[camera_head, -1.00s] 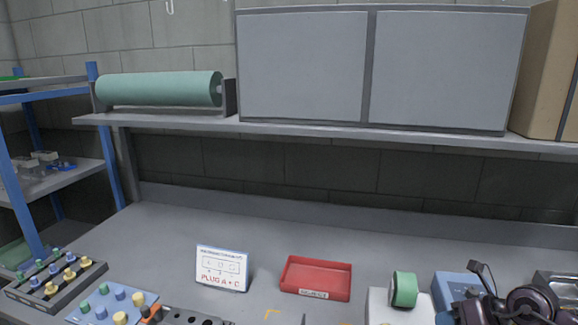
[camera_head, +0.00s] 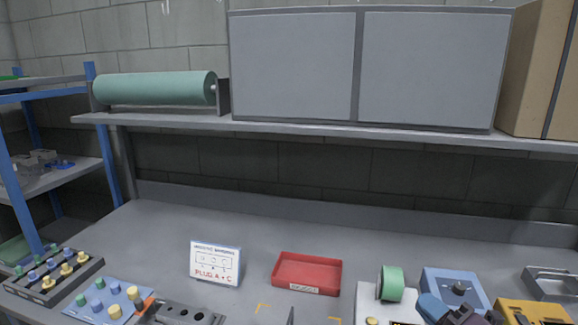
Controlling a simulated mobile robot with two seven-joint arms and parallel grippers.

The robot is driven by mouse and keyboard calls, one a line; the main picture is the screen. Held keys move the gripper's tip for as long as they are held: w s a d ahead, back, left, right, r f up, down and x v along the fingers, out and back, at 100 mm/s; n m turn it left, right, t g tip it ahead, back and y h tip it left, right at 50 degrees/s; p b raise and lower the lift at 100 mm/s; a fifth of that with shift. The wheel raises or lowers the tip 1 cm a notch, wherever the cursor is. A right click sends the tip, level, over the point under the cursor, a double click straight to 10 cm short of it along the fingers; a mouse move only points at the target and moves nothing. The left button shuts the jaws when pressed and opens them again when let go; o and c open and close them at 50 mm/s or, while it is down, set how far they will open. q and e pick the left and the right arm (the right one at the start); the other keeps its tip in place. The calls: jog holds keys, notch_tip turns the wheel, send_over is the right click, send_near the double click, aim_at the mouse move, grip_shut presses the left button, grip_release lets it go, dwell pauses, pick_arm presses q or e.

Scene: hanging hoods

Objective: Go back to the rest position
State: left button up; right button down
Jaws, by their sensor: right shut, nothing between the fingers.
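My right gripper (camera_head: 452,312) shows at the bottom edge, right of centre, as a dark and bluish shape in front of the blue box. It is shut and empty, and most of it is cut off by the picture's edge. It touches no object that I can make out. My left gripper is not in view. A white sign reading "PLUG A + C" (camera_head: 215,263) stands on the grey workbench (camera_head: 150,235). A red tray (camera_head: 307,273) with a label lies right of it and looks empty.
A green tape roll (camera_head: 391,283) stands on a white device. A blue box with a knob (camera_head: 456,287), a yellow case (camera_head: 530,310) and a metal tray (camera_head: 552,283) are at right. Peg blocks (camera_head: 52,275) sit at left. A shelf (camera_head: 330,128) overhangs the back.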

jog(key=s+d+f+m+g+h, duration=0.2)
jog(key=s+d+f+m+h, duration=0.25)
jog(key=m+h, duration=0.4)
jog(key=s+d+f+m+g+h, duration=0.2)
jog(key=s+d+f+m+h, duration=0.25)
jog(key=m, duration=0.75)
jog(key=s+a+f+m+g+y, duration=0.1)
jog(key=s+a+f+m+g, duration=0.15)
jog(key=s+a+g, duration=0.4)
jog(key=s+a+f+m+g+y, duration=0.1)
jog(key=s+f+m+g, duration=0.2)
jog(key=s, duration=0.7)
jog(key=w+f+n+t, duration=0.1)
jog(key=w+f+t, duration=0.2)
jog(key=f, duration=0.3)
jog(key=w+f+t+y, duration=0.1)
jog(key=w+f+t, duration=0.3)
jog(key=f+t, duration=0.1)
jog(key=shift+w+d+f+n, duration=0.3)
jog(key=shift+f+n, duration=0.1)
jog(key=shift+f, duration=0.1)
